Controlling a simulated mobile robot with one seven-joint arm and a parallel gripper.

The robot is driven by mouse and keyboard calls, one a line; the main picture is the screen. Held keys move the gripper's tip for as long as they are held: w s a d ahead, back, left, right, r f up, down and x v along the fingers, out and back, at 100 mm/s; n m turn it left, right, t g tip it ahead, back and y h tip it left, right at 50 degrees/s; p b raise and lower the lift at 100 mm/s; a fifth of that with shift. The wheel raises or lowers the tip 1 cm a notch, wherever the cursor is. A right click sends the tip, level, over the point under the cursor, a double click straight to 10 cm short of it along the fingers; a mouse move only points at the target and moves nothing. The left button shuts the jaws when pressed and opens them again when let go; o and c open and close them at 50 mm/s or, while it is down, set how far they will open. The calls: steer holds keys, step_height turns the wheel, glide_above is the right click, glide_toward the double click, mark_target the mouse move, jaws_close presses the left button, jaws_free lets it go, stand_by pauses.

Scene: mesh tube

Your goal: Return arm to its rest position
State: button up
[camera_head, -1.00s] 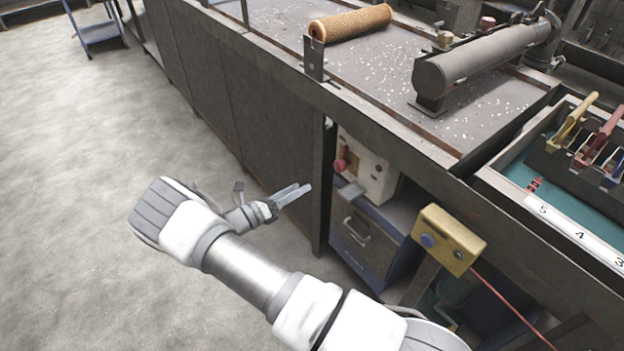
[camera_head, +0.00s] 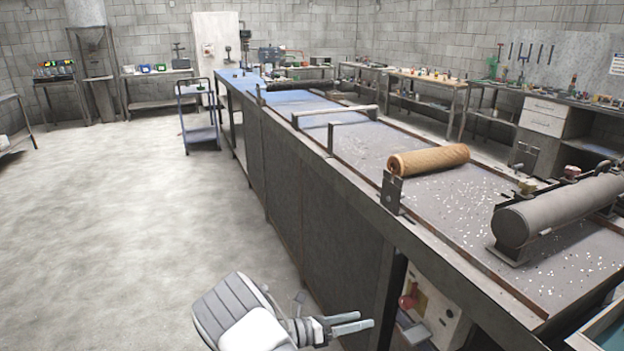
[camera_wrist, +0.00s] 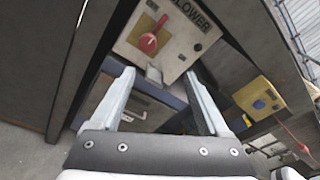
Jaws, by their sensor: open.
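My gripper (camera_head: 350,325) is at the bottom of the head view, beside the long bench (camera_head: 325,215) and above the floor. It also shows in the wrist view (camera_wrist: 160,85), with its two fingers apart and nothing between them. Beyond the fingers is a blower control box (camera_wrist: 166,38) with a red knob (camera_wrist: 148,42), set in an opening under the bench. The red knob also shows in the head view (camera_head: 408,301). Most of my arm is out of the head view.
A yellow box (camera_wrist: 258,98) with a blue button hangs at the right in the wrist view. A mesh tube (camera_head: 428,159) and a grey cylinder (camera_head: 560,208) lie on the bench top. A trolley (camera_head: 199,125) stands farther back. The floor (camera_head: 120,220) at left is clear.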

steer(key=s+d+r+m+g+y, duration=0.3)
steer(key=s+r+m+y, duration=0.25)
steer(key=r+m, duration=0.3)
steer(key=s+d+r+m+g+y, duration=0.2)
steer(key=s+r+m+g+y, duration=0.15)
steer(key=s+r+m, duration=0.5)
steer(key=s+a+r+m+t+y, duration=0.3)
steer(key=s+r+m+t+y, duration=0.4)
steer(key=s+r+m, duration=0.55)
step_height(320, 180, up, 14)
steer(key=s+n+p, duration=0.1)
steer(key=p, duration=1.2)
steer(key=shift+s+d+r, duration=0.15)
steer(key=shift+s, duration=0.15)
steer(key=shift+n, duration=0.25)
steer(key=c, duration=0.5)
steer(key=shift+o, duration=0.2)
steer(key=shift+d, duration=0.15)
